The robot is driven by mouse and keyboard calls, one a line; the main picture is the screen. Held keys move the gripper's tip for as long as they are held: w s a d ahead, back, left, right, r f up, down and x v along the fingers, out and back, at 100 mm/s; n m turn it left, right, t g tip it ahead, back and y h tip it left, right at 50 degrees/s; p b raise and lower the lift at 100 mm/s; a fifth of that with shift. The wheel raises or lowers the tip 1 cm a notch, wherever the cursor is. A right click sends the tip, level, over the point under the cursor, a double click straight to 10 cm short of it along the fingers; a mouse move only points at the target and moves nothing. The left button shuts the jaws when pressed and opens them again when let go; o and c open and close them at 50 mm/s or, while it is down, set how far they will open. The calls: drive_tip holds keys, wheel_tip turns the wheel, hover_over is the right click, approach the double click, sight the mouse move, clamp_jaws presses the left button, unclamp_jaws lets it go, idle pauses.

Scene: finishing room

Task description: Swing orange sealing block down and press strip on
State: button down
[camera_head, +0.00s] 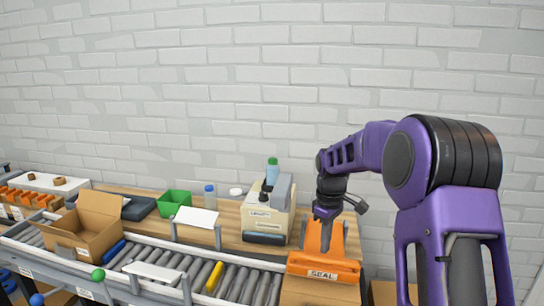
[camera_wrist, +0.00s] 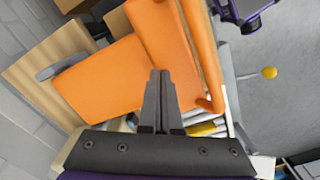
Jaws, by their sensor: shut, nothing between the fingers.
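The orange sealing block (camera_head: 312,248) is at the right end of the conveyor line, with a "SEAL" label on its front edge. In the wrist view its broad orange face (camera_wrist: 108,78) fills the upper left and centre, with an orange bar beside it on the right. My gripper (camera_head: 324,214) is over the upper part of the block. In the wrist view my gripper (camera_wrist: 161,72) is shut and empty, its fingertips overlapping the orange face. I cannot tell whether they touch it. The strip cannot be made out. A closed carton (camera_head: 318,292) is below the block.
The roller conveyor (camera_head: 262,285) runs left from the block. A labelled beige machine (camera_head: 265,222) stands behind it, left of my arm. An open carton (camera_head: 82,228) and a green bin (camera_head: 173,203) are farther left.

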drive_tip(key=shift+f+b, duration=0.45)
drive_tip(key=shift+f, duration=0.5)
idle(1.4)
drive_tip(key=shift+r, duration=0.1)
drive_tip(key=shift+r+p, duration=1.75)
drive_tip(key=shift+r, duration=1.75)
